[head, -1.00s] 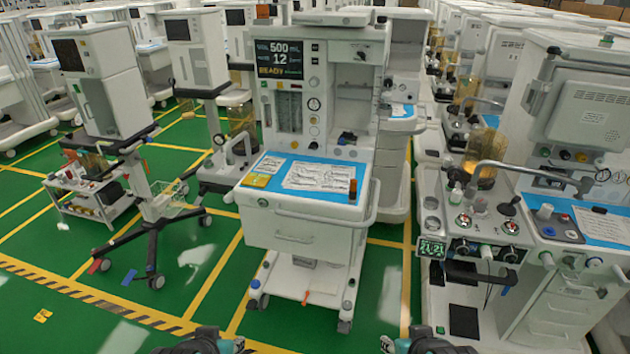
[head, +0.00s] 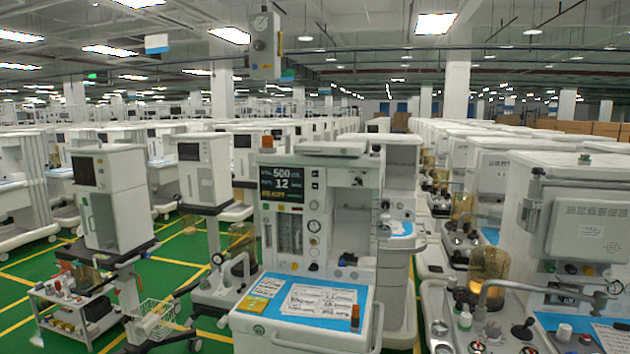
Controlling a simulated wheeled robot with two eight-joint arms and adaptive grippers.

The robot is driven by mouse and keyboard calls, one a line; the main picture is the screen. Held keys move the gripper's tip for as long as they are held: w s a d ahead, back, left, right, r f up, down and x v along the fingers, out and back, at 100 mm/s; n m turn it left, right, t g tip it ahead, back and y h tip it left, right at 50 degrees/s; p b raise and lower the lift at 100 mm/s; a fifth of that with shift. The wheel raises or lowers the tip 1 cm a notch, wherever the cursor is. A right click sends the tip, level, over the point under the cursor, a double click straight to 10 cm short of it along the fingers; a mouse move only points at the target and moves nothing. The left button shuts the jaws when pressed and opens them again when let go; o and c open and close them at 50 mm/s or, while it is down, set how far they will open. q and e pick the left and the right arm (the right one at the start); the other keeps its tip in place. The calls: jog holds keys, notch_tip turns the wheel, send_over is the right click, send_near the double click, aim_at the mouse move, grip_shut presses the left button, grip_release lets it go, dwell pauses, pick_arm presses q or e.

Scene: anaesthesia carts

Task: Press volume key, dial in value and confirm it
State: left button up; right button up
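The anaesthesia cart (head: 336,165) stands upright in the middle of the head view. Its dark screen (head: 282,186) shows "VOL 500 mL", a second line with "12", and "READY" in yellow below. Small keys (head: 315,185) sit in a column just right of the screen. Knobs and gauges (head: 314,226) lie lower on the same panel. The blue work top (head: 283,310) carries printed sheets, a yellow card and a small orange-brown bottle (head: 355,316). Neither of my grippers shows in the head view now.
Another cart with an amber canister (head: 490,275) and a metal rail stands close on the right. A white trolley (head: 75,310) and a tall unit (head: 112,195) stand on the left. Green floor with yellow lines shows between them. A grey box (head: 264,45) hangs overhead.

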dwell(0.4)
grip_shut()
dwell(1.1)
